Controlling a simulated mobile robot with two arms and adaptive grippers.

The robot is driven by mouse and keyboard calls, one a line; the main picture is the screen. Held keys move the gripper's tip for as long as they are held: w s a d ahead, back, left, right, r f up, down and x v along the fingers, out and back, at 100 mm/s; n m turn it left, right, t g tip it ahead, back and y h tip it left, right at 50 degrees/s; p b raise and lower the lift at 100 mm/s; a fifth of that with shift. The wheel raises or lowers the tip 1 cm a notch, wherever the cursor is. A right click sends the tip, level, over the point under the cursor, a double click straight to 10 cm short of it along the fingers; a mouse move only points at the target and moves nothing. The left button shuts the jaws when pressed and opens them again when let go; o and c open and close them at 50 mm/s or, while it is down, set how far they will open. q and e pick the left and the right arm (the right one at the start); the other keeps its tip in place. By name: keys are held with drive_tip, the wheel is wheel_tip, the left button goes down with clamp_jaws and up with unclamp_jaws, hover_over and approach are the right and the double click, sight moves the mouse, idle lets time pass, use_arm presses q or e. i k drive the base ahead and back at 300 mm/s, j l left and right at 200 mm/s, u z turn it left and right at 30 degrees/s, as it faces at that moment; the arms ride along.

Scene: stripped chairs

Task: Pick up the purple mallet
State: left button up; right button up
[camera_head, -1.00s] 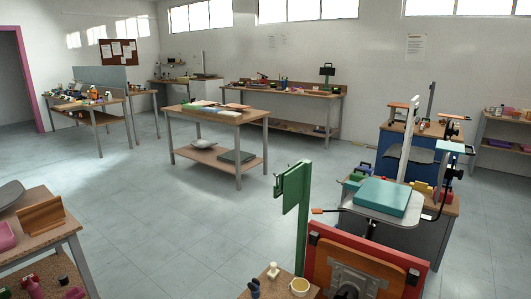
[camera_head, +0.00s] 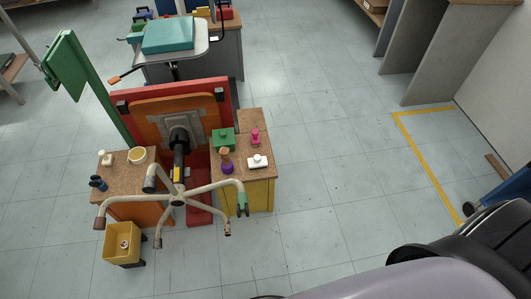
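A small object with a purple lower part and a brown top (camera_head: 227,161) stands on the wood-coloured top of a yellow cabinet (camera_head: 258,190), in the middle of the head view. It looks like the purple mallet, but it is too small to be sure. A white metal leg of an upturned chair base (camera_head: 178,196) passes close in front of it. Neither of my grippers shows in the view. Only large grey and black parts of my own body fill the bottom right.
Beside the purple object are a green block (camera_head: 223,138), a pink item (camera_head: 255,136) and a white item (camera_head: 258,161). A yellow bin (camera_head: 124,245) stands on the floor at left. The floor right of the cabinet is clear up to yellow floor tape (camera_head: 428,160).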

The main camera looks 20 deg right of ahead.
sight(227, 167)
drive_tip(key=z, duration=0.25)
drive_tip(key=u, duration=1.35)
drive_tip(key=z, duration=1.35)
drive_tip(key=u, duration=0.45)
drive_tip(key=i+l+u, duration=0.15)
drive_tip(key=l+u, duration=0.25)
drive_tip(key=l, duration=0.2)
drive_tip(key=i+l+u, duration=0.1)
drive_tip(key=l+u, duration=0.25)
drive_tip(key=l, duration=0.3)
drive_tip(key=l+u, duration=0.4)
drive_tip(key=l, duration=0.2)
